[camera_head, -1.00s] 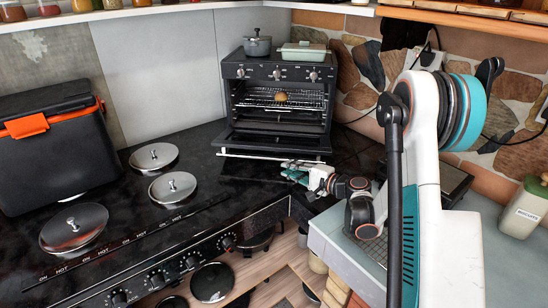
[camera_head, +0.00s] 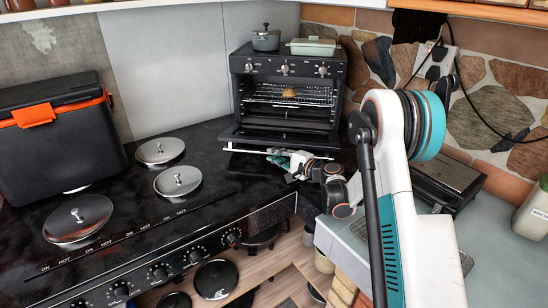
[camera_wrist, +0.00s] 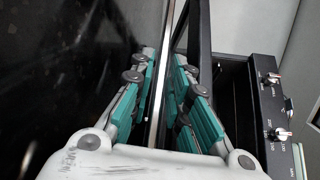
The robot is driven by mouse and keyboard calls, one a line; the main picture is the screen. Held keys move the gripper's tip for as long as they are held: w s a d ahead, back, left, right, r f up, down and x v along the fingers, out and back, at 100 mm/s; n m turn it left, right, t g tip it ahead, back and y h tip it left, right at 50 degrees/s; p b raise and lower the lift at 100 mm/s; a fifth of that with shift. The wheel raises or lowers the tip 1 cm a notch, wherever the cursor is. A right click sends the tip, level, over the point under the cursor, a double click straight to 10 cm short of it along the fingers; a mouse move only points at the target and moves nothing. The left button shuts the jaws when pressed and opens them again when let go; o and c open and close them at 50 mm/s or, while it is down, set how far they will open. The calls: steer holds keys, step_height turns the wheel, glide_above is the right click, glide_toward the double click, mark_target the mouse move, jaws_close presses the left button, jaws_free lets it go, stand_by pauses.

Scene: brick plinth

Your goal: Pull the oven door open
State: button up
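The black toaster oven (camera_head: 338,75) stands on the dark counter at the back, knobs along its top front. Its door (camera_head: 262,138) is lowered forward, nearly flat, and the lit inside shows a rack with a round brown item. A silver bar handle (camera_head: 240,151) runs along the door's outer edge. My gripper (camera_head: 280,158) is at the middle of this handle. In the wrist view, the teal-padded fingers of my gripper (camera_wrist: 160,85) stand apart on either side of the silver bar (camera_wrist: 157,95). Gaps show beside the bar; contact at the tips is unclear.
A stove with round lids (camera_head: 177,181) lies left of the oven, its knobs (camera_head: 158,272) along the front edge. A black and orange cool box (camera_head: 55,140) stands far left. A pot (camera_head: 266,40) and a green dish (camera_head: 312,46) sit on the oven.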

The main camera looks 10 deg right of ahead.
mark_target(275, 141)
steer(key=shift+w+a, duration=0.35)
steer(key=shift+w, duration=0.2)
jaws_close()
steer(key=shift+m+g, duration=0.4)
steer(key=shift+m, duration=0.2)
steer(key=shift+w+d+r+p, duration=0.15)
steer(key=shift+r+p, duration=0.65)
steer(key=shift+r, duration=0.7)
steer(key=shift+w+a+r+p, duration=0.15)
steer(key=shift+r+p, duration=0.6)
steer(key=shift+r, duration=0.7)
steer(key=shift+d, duration=0.1)
jaws_free()
steer(key=shift+f, duration=0.1)
